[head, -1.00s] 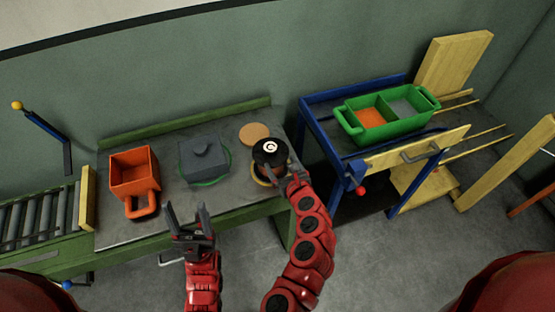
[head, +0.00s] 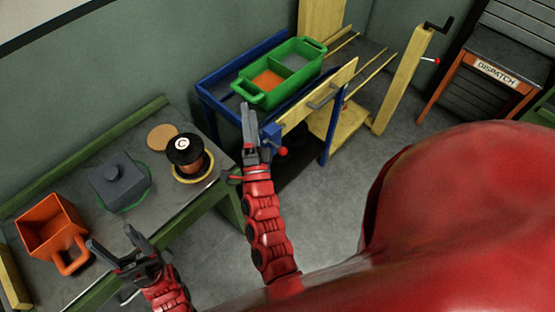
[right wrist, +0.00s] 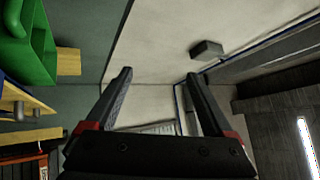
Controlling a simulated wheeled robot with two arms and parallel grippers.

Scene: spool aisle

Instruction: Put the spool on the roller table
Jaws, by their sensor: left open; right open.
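The spool (head: 187,162) has a black top flange with a white label and a copper-coloured winding. It stands upright at a yellow ring (head: 196,178) on a grey-topped green table (head: 175,205), near that table's right end. My right gripper (head: 252,128) is open and empty, to the right of the spool and apart from it, in front of the blue cart. In the right wrist view my right gripper (right wrist: 158,76) shows spread fingers with nothing between them. My left gripper (head: 110,238) is open and empty, below the grey block. The roller table's rollers are out of view.
An orange bin (head: 52,228), a grey block (head: 118,182) on a green ring and a tan disc (head: 162,137) share the table. A blue cart (head: 212,92) carries a green divided tray (head: 262,97). A dispatch desk (head: 497,70) stands far right. Floor between is clear.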

